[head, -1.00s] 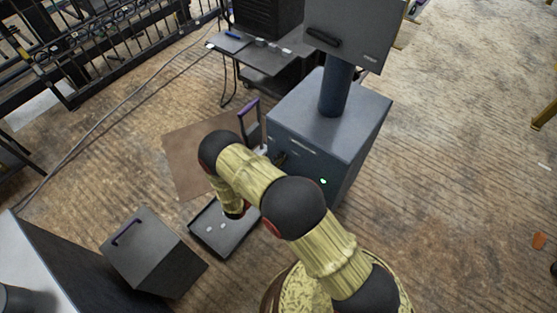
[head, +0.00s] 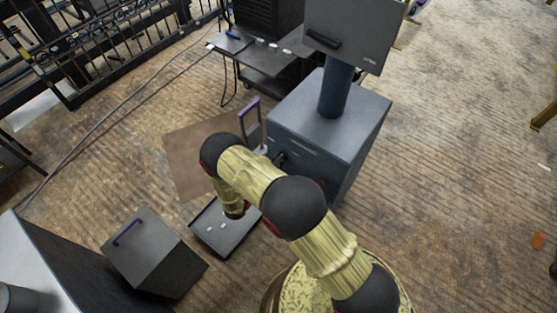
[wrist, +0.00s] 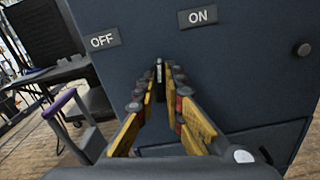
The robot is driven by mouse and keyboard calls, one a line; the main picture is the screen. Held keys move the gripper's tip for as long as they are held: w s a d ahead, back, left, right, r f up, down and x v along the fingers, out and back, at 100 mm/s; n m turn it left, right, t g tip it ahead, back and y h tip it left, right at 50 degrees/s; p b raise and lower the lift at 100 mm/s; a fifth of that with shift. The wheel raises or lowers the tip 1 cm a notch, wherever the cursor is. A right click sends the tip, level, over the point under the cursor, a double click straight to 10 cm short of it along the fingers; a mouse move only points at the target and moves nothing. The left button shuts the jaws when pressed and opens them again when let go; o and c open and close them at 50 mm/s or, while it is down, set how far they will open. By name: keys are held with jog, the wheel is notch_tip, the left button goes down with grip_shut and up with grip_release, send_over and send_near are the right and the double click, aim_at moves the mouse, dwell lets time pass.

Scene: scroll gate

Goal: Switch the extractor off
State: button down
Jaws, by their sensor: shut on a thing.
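The extractor (head: 335,120) is a dark blue-grey cabinet with a round column and a grey hood (head: 355,35) on top. In the wrist view its front panel (wrist: 240,80) carries an OFF label (wrist: 103,39) at left and an ON label (wrist: 197,16) at right. A small pale-tipped switch lever (wrist: 158,66) stands below and between the labels. My gripper (wrist: 162,76) has its yellow fingers closed around the lever, which they partly hide. A round dark lamp or knob (wrist: 302,49) sits at right, unlit. In the head view my arm hides most of the gripper.
A black tray (head: 225,238) with small white pieces lies on the floor by my arm. A purple-handled frame (head: 250,115) stands left of the extractor. A grey box with a purple handle (head: 150,250) is at lower left. Floor at right is open.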

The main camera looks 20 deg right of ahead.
jog(key=n, duration=0.5)
jog(key=shift+n, duration=0.3)
jog(key=shift+w+a+n+p, duration=0.1)
jog(key=shift+n+p, duration=0.3)
jog(key=shift+n, duration=1.8)
jog(key=c, duration=1.9)
grip_release()
jog(key=v, duration=1.2)
